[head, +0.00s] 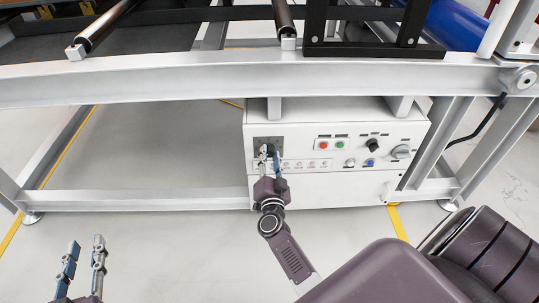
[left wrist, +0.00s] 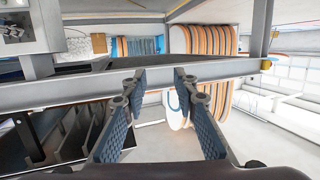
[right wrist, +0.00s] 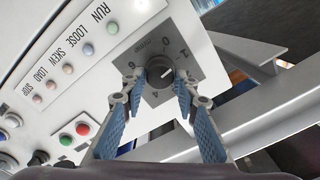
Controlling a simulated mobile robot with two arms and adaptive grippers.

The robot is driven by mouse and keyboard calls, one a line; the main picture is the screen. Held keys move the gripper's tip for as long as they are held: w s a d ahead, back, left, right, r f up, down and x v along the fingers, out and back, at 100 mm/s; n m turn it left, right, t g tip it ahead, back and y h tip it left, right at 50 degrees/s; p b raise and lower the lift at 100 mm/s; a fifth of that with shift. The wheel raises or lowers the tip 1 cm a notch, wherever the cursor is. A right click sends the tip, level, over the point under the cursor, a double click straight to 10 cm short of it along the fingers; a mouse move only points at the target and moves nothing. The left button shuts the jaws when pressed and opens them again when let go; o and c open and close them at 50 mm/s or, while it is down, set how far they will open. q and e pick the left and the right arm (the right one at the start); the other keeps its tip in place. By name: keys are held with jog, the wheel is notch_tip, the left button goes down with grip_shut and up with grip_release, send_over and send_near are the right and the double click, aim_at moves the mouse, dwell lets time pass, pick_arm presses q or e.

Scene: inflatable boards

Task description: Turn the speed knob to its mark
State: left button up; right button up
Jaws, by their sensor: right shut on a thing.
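The speed knob (right wrist: 160,71) is a dark round knob with a white pointer line, on a grey dial plate (right wrist: 153,50) with printed numerals. The line points to the picture's right, toward a numeral that looks like 1. Which numeral is the mark, I cannot tell. My right gripper (right wrist: 158,84) is shut on the knob, one finger on each side. In the head view my right gripper (head: 269,152) covers most of the knob at the left of the white control box (head: 345,187). My left gripper (head: 84,254) is open and empty, low at the left; it also shows in the left wrist view (left wrist: 158,82).
Beside the dial are labelled lamps (right wrist: 67,68). Red (head: 323,146) and green (head: 340,146) buttons, a black knob (head: 373,145), a blue button (head: 370,162) and a grey switch (head: 401,152) sit further right. A metal frame beam (head: 150,85) runs above the box.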

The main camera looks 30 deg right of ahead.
jog(key=shift+f+m, duration=0.1)
jog(key=shift+m, duration=1.8)
jog(key=shift+s+m, duration=0.1)
jog(key=shift+m, duration=0.9)
jog(key=shift+f+m+b, duration=0.1)
jog(key=shift+m+b, duration=0.2)
jog(key=shift+m, duration=0.5)
jog(key=m+b, duration=0.1)
jog(key=m, duration=0.5)
jog(key=shift+f+m+b, duration=0.2)
jog(key=shift+m+b, duration=0.1)
jog(key=shift+b, duration=0.1)
jog(key=m+b, duration=0.1)
jog(key=m, duration=0.3)
jog(key=shift+m+b, duration=0.3)
jog(key=shift+b, duration=0.05)
pick_arm(q)
jog(key=s+r+t+h, duration=0.2)
jog(key=r+t, duration=0.3)
jog(key=r, duration=0.5)
jog(key=s+r+t+h, duration=0.2)
jog(key=s+r+t, duration=0.2)
jog(key=r, duration=0.6)
jog(key=shift+d+t, duration=0.45)
jog(key=shift+t, duration=0.55)
pick_arm(e)
jog(key=shift+m, duration=0.5)
